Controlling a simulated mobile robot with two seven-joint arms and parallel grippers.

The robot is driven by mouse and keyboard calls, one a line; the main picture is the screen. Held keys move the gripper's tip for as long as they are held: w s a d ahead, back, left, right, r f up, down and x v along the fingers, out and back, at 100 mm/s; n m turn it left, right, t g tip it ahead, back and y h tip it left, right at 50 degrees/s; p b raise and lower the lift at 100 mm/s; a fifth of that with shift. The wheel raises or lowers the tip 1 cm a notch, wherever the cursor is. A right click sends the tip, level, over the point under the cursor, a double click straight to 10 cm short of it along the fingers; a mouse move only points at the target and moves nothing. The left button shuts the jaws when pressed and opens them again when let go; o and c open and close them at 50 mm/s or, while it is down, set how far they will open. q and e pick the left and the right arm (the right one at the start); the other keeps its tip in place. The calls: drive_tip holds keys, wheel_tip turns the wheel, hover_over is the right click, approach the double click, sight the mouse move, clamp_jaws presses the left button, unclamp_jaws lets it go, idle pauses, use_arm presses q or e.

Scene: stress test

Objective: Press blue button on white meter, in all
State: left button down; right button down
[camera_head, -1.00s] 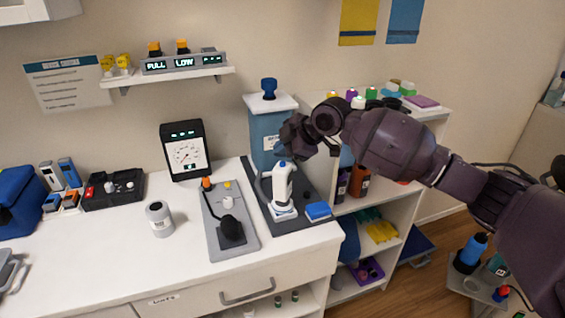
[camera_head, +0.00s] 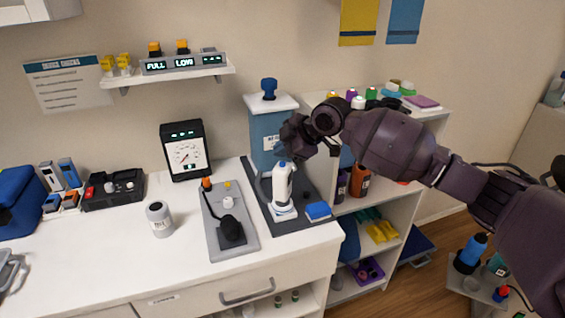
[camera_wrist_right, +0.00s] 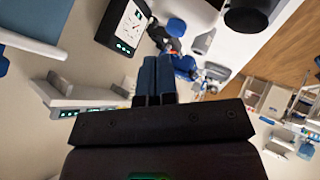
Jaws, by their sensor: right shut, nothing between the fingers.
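The white meter (camera_head: 283,190) stands upright on a dark grey mat at the right end of the counter. Its blue top (camera_head: 283,166), which looks like the blue button, faces up. My right gripper (camera_head: 292,145) is just above the meter's top, in front of the blue-grey box. It is shut and empty; its fingers (camera_wrist_right: 156,75) are side by side in the right wrist view. I cannot tell whether the fingertips touch the button. The meter cannot be clearly picked out in the wrist view. My left gripper is out of view.
A blue-grey box (camera_head: 268,137) with a white lid and blue knob stands right behind the meter.

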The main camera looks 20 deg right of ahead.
idle(0.4)
drive_tip(key=shift+f, duration=0.15)
drive_tip(key=shift+f, duration=0.25)
drive_tip(key=shift+f, duration=0.2)
idle(0.5)
drive_tip(key=shift+f, duration=0.35)
idle(0.6)
drive_tip(key=shift+r, duration=0.15)
drive_tip(key=shift+r+p, duration=0.6)
drive_tip(key=shift+r, duration=0.25)
